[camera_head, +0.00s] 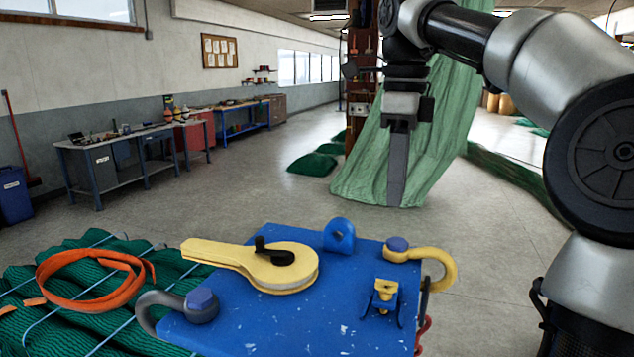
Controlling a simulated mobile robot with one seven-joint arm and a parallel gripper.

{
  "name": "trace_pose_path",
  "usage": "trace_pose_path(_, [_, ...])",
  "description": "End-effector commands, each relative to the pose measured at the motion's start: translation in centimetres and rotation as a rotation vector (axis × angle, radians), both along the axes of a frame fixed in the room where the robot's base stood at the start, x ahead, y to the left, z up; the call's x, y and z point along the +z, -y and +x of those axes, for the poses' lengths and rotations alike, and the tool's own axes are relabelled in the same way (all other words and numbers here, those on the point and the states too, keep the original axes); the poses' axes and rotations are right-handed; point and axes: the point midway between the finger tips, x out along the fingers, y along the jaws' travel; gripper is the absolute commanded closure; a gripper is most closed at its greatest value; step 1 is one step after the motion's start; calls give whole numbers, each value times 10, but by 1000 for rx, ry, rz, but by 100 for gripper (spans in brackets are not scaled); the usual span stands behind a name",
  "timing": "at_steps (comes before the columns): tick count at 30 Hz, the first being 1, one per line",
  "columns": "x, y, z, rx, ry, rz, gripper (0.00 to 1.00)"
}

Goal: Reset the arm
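My gripper (397,170) hangs pointing down from my arm, at the upper right of centre in the head view. It is in the air, beyond and above the blue board (290,325) in the foreground. Its fingers show as one narrow grey shape, seen edge-on, so I cannot tell whether they are apart. Nothing visible hangs from it. My arm reaches in from the right edge and bends over towards the gripper. The green net (450,120) hangs in the background behind the gripper.
The blue board carries a yellow snatch block (255,264), a grey shackle (180,306) and a yellow shackle (425,258). An orange strap (92,283) lies on green netting (60,325) at left. Workbenches (120,145) line the left wall. The floor between is open.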

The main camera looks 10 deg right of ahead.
Motion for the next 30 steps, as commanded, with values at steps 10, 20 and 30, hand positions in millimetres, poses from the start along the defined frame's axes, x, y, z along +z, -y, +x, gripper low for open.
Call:
trace_pose_path(10, [-41, -5, -20, 428, 86, 124, 73])
trace_pose_path(20, [-66, -56, -78, 1163, 389, 77, 73])
trace_pose_path(30, [-117, -117, -138, 1816, 452, -322, 73])
